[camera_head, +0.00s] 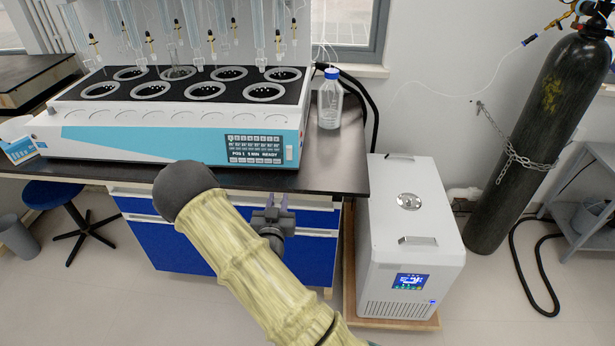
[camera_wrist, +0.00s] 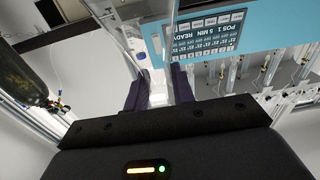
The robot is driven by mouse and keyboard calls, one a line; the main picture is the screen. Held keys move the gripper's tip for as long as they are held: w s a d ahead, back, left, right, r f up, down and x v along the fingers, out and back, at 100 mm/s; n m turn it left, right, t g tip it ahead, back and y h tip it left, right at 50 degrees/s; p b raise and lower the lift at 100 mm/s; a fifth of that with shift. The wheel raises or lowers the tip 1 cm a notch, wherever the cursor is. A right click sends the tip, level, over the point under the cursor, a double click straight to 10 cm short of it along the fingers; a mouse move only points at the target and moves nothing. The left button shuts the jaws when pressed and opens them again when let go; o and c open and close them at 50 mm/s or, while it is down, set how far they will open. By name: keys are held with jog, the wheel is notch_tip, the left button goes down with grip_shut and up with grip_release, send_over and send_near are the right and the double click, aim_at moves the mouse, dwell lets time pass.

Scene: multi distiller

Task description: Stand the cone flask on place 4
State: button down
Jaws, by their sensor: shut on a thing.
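My gripper (camera_head: 276,202) is low in front of the bench, below the right end of the distiller; my arm partly covers it. In the wrist view, its two dark fingers (camera_wrist: 155,92) are shut on a clear glass thing (camera_wrist: 158,62), which I take to be the cone flask. Its outline is faint there, and I cannot make it out in the head view. The distiller (camera_head: 120,138) stands on the bench with two rows of round black-and-white places on top. I cannot read any place numbers. Its display (camera_head: 255,148) also shows in the wrist view (camera_wrist: 208,40), reading POS 1, 5 MIN, READY.
Glass tubes (camera_head: 258,35) hang above the places, and clear glass (camera_head: 175,58) stands at a back-row place. A blue-capped bottle (camera_head: 330,100) stands right of the distiller. A white chiller (camera_head: 405,260) and a chained dark cylinder (camera_head: 540,130) are on the right.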

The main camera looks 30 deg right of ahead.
jog(key=s+a+f+n+t+y, duration=0.1)
jog(key=s+a+f+n+y, duration=0.1)
jog(key=a, duration=0.5)
notch_tip(320, 180, down, 2)
jog(key=shift+a+n+y, duration=0.2)
jog(key=shift+n+y, duration=0.1)
jog(key=shift+y, duration=0.6)
